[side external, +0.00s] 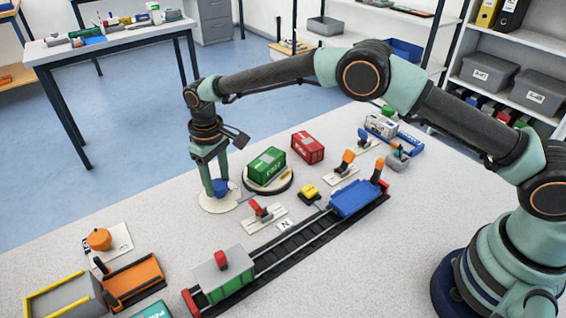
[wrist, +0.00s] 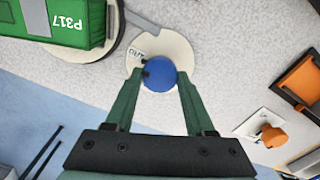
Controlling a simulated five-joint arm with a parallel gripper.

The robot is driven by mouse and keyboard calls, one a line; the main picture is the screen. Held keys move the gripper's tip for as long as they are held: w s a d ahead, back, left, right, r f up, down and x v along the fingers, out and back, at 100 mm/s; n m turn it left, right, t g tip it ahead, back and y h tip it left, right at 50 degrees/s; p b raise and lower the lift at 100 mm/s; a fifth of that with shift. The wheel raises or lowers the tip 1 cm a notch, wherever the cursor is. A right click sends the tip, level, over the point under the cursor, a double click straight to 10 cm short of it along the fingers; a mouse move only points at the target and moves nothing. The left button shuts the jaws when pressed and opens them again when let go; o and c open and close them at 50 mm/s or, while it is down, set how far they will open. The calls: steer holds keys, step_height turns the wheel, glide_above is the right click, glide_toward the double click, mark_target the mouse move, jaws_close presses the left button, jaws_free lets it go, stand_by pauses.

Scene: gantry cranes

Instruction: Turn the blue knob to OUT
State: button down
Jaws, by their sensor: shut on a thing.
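The blue knob (wrist: 159,74) sits on a round cream plate (wrist: 180,47) in the wrist view. A dark mark shows on the knob's left side, and a printed label, partly legible, lies at the plate's upper left. My gripper (wrist: 160,86) is shut on the knob, with one green finger on each side of it. In the side external view my gripper (side external: 216,188) points straight down at the plate (side external: 212,204), and part of the blue knob (side external: 221,187) shows between the fingers.
A green container (side external: 266,164) stands on a dark-rimmed round turntable (side external: 283,186) close by. A red container (side external: 308,147) is behind it. An orange knob (side external: 99,239) is at left.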

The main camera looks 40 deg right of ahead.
mark_target(218, 184)
steer(key=shift+m, duration=0.7)
steer(key=shift+c, duration=1.3)
jaws_free()
steer(key=shift+r, duration=0.1)
step_height(218, 184, up, 12)
